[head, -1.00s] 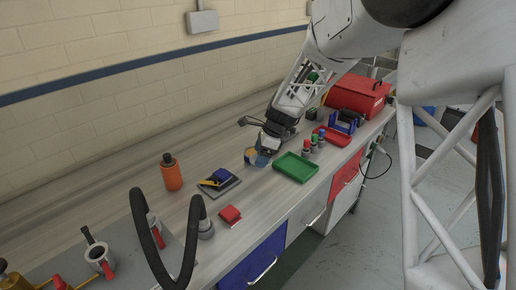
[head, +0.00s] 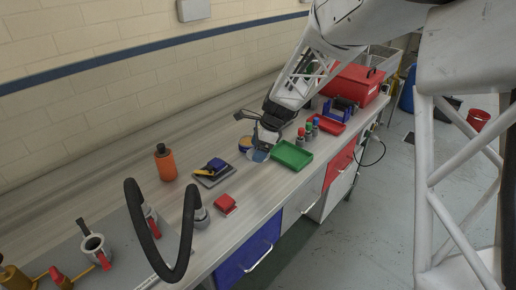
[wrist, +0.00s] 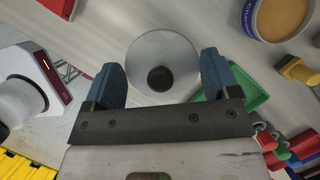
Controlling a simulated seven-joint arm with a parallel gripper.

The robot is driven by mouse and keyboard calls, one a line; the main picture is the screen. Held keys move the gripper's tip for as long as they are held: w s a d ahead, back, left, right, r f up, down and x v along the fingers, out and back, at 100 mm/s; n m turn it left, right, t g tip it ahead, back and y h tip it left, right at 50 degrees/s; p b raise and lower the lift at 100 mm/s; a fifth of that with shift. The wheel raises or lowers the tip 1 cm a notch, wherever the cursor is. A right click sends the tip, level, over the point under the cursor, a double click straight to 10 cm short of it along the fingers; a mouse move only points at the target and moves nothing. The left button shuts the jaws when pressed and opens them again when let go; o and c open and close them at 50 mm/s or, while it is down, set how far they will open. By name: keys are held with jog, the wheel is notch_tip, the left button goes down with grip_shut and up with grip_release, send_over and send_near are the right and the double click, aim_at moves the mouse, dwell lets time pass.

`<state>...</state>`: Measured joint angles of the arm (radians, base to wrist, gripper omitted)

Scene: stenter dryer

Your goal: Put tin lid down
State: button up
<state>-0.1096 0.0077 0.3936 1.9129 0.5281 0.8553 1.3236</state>
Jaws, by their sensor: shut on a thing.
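The tin lid (wrist: 172,48) is a round grey disc with a black knob (wrist: 160,78). My gripper (wrist: 162,80) is shut on the lid, with one blue fingertip at each side of its rim. In the head view my gripper (head: 267,141) is low over the bench, left of the green tray, and the lid (head: 258,156) shows as a small bluish-grey disc below it. The open blue tin (wrist: 281,17) with tan contents is at the top right of the wrist view. In the head view the tin (head: 244,146) stands just left of the lid. Whether the lid touches the bench is unclear.
A green tray (head: 292,155) lies close to the right of my gripper, with several small coloured-cap bottles (head: 309,130) behind it. A dark pad (head: 214,175), red block (head: 226,204) and orange bottle (head: 165,163) are to the left. The bench front edge is near.

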aim_at(264, 173)
jog(key=shift+s, duration=0.1)
jog(key=s+d+f, duration=0.2)
jog(key=s+d, duration=0.1)
jog(key=s, duration=0.4)
jog(key=s+d+f, duration=0.2)
jog(key=s+d, duration=0.1)
jog(key=s, duration=0.4)
jog(key=shift+s, duration=0.25)
jog(key=shift+f, duration=0.1)
jog(key=w, duration=0.5)
jog(key=w+a+f, duration=0.1)
jog(key=w, duration=0.4)
jog(key=w+a, duration=0.1)
jog(key=w, duration=0.5)
jog(key=shift+a+f, duration=0.25)
jog(key=shift+f, duration=1.75)
jog(key=o, duration=0.8)
jog(key=shift+f, duration=0.1)
